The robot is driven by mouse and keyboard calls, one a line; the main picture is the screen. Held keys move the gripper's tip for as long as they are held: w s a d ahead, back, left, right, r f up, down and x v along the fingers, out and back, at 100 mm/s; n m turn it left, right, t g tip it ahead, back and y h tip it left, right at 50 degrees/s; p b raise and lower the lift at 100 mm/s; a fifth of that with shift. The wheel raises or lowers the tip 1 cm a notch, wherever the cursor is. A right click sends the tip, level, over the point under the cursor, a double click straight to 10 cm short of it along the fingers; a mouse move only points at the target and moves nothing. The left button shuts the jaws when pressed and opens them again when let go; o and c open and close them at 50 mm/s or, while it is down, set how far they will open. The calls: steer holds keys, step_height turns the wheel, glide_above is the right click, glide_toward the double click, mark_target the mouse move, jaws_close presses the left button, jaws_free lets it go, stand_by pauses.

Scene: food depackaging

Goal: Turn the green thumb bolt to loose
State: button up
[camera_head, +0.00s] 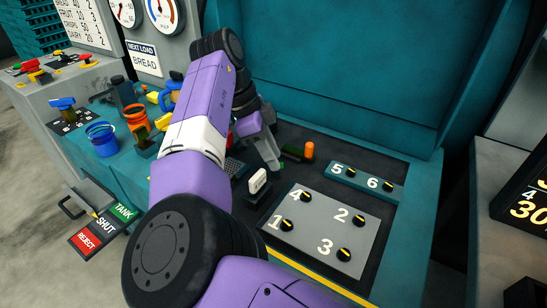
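My purple arm reaches across the console, and my gripper (270,158) points down over the dark panel with its grey fingers low. The arm and gripper body hide part of the panel, and I cannot tell how far apart the fingers are. A small dark green piece (292,154) shows just right of the fingers, beside an upright orange peg (309,150). It may be the green thumb bolt, but it is too small to be sure. I cannot tell whether the fingers touch it or how it is turned.
A white-topped switch (258,181) stands just below the gripper. A grey plate (323,219) carries knobs numbered 1 to 4, and a teal strip (362,182) carries knobs 5 and 6. Left of my arm are a blue cup (101,139), an orange cup (136,116) and a TANK/SHUT/REJECT lever plate (104,224).

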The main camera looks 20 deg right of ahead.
steer(key=shift+s+d+f, duration=0.1)
steer(key=shift+d+f, duration=0.05)
steer(key=shift+f, duration=0.35)
jaws_close()
